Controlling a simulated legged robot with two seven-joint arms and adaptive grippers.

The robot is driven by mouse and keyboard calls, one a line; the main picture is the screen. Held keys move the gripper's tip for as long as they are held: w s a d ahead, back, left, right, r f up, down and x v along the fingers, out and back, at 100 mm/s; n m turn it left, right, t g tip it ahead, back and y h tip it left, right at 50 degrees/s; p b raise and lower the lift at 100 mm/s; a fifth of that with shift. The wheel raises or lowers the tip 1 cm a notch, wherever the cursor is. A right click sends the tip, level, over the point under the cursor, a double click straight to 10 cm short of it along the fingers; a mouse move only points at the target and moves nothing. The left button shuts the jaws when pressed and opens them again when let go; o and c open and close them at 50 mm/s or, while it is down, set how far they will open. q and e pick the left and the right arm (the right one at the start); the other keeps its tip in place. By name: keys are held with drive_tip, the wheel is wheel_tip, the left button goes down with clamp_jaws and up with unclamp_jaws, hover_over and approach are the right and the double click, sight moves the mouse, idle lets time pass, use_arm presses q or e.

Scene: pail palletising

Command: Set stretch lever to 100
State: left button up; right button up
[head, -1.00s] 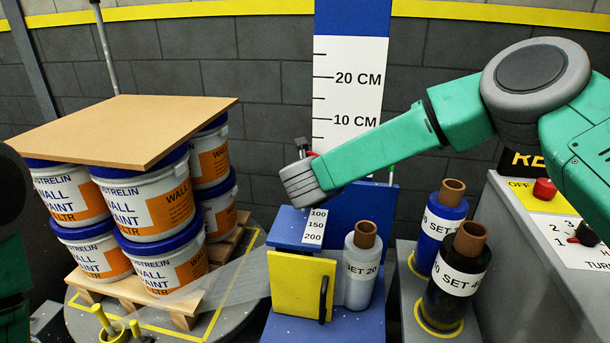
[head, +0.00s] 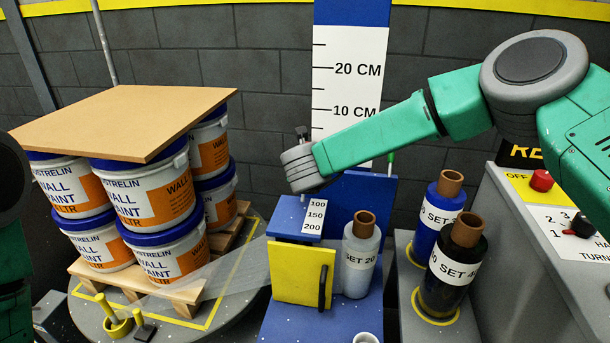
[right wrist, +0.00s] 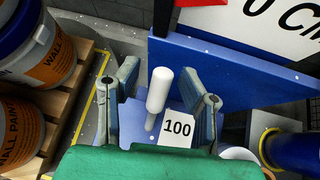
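The stretch lever shows as a white rounded knob on a stem (right wrist: 160,88) in the right wrist view. It stands on the blue machine top beside a white label reading 100 (right wrist: 177,128). My right gripper (right wrist: 157,98) is open, with a finger on either side of the knob; I cannot tell whether either touches it. In the head view the label (head: 314,217) reads 100, 150, 200 from back to front. The grey end of my right arm (head: 299,168) is over its 100 end and hides the lever. My left gripper is not in view.
A yellow door (head: 300,272), a SET 20 bottle (head: 358,272), two more bottles (head: 440,215) and a control panel (head: 565,220) are nearby. A ruler board (head: 350,45) stands behind.

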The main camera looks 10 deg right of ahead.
drive_tip(key=v, duration=1.2)
drive_tip(key=shift+f, duration=0.15)
